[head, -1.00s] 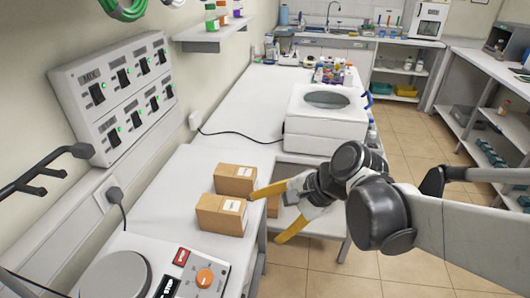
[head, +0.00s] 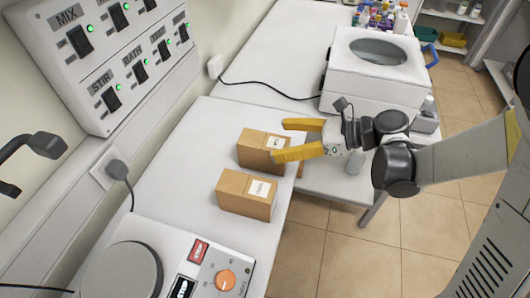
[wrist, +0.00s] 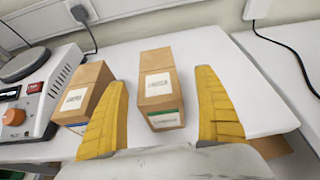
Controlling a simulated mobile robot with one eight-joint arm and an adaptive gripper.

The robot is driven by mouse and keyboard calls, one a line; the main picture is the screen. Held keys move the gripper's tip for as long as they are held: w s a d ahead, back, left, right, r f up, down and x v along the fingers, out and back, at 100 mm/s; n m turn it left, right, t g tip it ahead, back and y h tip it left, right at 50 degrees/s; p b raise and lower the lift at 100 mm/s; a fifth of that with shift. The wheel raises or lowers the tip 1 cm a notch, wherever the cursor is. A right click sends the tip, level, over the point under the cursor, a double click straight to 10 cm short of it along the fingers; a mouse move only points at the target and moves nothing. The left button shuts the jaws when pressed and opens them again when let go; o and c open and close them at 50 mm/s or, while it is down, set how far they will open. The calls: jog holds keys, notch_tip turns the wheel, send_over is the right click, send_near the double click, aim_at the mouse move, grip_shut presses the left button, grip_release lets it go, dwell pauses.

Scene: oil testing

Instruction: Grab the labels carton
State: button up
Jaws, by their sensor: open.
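Two brown cartons with white labels stand side by side on the white bench. The far carton (head: 257,157) is the one in front of my gripper (head: 279,140); the near carton (head: 236,201) stands closer to the hotplate. The label print is too small to read, so I cannot tell which is the labels carton. In the wrist view the far carton (wrist: 158,65) shows between my yellow fingers (wrist: 162,80), apart from both, with a green strip low on its face. The near carton (wrist: 90,75) is left of the left finger and partly hidden by it. My gripper is open and empty.
A hotplate (head: 205,262) with an orange knob stands at the bench's near end. A white bath unit (head: 362,95) stands beyond the cartons, with a black cable behind. A switch panel (head: 100,75) hangs on the wall. Another brown box (wrist: 268,146) shows partly below the bench edge.

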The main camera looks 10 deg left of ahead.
aim_at(264, 140)
jog(key=x, duration=0.1)
jog(key=b+x, duration=0.1)
jog(key=x, duration=0.2)
jog(key=shift+s+a+b, duration=0.1)
jog(key=shift+s+b, duration=0.2)
jog(key=shift+b, duration=0.1)
jog(key=shift+w+a+f, duration=0.1)
jog(key=shift+w+a, duration=0.05)
jog(key=shift+a, duration=0.3)
jog(key=c, duration=1.3)
jog(key=shift+c, duration=0.2)
